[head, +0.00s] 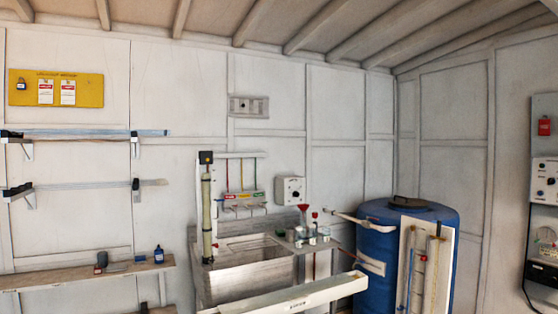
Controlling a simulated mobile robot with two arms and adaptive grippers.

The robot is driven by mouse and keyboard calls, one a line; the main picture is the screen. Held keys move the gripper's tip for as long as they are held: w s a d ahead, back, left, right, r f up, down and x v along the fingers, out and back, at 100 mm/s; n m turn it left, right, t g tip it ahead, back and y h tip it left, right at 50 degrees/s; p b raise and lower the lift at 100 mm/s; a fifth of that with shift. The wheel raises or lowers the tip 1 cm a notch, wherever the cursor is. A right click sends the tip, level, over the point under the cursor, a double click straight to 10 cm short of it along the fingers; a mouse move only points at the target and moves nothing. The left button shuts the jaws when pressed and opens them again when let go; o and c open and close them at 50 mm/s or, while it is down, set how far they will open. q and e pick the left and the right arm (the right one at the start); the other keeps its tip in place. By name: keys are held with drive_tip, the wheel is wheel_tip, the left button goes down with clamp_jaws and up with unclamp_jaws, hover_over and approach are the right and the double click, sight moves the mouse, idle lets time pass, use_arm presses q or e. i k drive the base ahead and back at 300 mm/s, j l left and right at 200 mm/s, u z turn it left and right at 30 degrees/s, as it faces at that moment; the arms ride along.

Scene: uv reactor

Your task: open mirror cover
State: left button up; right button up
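I cannot pick out a mirror cover for certain. A long pale beam-like box (300,298) with small dark lettering on its front slants across the bottom centre, in front of the sink bench. Its left end runs to the bottom edge of the picture. Whether it is the cover, and whether it is open or shut, I cannot tell. A tall tube unit (207,215) with a dark cap stands upright at the left of the sink. Neither of my grippers is in view.
A sink bench (245,285) stands at the centre, with small vessels (305,235) on its right. A large blue barrel (376,245) with a white panel is at the right. Wall shelves (90,135) and a wooden bench (85,275) are at the left. A control panel (546,180) is far right.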

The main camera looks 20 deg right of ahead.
sight(206, 156)
drive_tip(key=z, duration=0.25)
drive_tip(key=i+j, duration=0.25)
drive_tip(key=i, duration=0.15)
drive_tip(key=i+j, duration=0.25)
drive_tip(key=i, duration=0.15)
drive_tip(key=l+z, duration=0.05)
